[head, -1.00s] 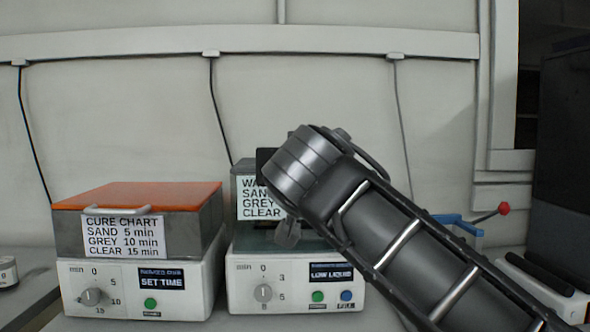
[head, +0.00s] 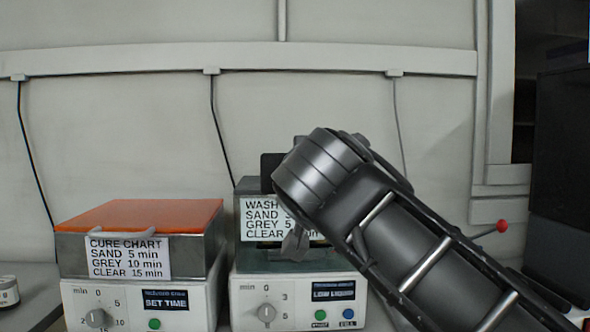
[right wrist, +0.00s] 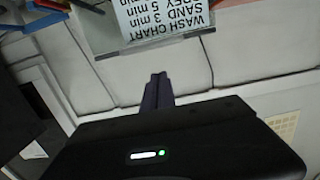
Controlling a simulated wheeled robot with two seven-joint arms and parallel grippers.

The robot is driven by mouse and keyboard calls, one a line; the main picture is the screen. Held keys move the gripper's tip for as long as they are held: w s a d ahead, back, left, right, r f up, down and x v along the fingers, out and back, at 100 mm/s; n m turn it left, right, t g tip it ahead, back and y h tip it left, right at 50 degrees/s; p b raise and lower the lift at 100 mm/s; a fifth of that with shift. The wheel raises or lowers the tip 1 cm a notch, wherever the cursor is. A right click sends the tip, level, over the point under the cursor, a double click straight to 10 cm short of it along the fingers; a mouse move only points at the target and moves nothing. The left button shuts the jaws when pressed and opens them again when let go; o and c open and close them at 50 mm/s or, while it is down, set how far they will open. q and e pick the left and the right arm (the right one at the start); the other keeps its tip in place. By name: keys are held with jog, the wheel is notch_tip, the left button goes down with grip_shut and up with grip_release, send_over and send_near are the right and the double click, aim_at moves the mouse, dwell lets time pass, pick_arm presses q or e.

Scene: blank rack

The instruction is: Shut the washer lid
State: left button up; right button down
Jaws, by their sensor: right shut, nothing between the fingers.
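The washer (head: 246,262) is the white-based machine right of the cure unit, with a dial, a "LOW LIQUID" display and a glassy grey tank. Its lid (head: 248,190) appears raised, a dark upright panel at the back bearing the wash chart label. My right arm crosses in front and hides the panel's right side and part of the tank. In the right wrist view my right gripper (right wrist: 158,78) is shut and empty, its fingers just below the upside-down wash chart in the picture. I cannot tell whether they touch anything. My left gripper is not in view.
The cure unit (head: 190,247) with its orange lid (head: 145,215) stands close left of the washer. A round container (head: 8,291) is at the far left. A red-knobbed lever (head: 502,226) and a dark cabinet (head: 560,160) are at the right. A wall with hanging cables is behind.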

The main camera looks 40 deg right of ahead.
jog(key=v, duration=0.6)
jog(key=shift+f, duration=0.65)
jog(key=shift+s, duration=0.15)
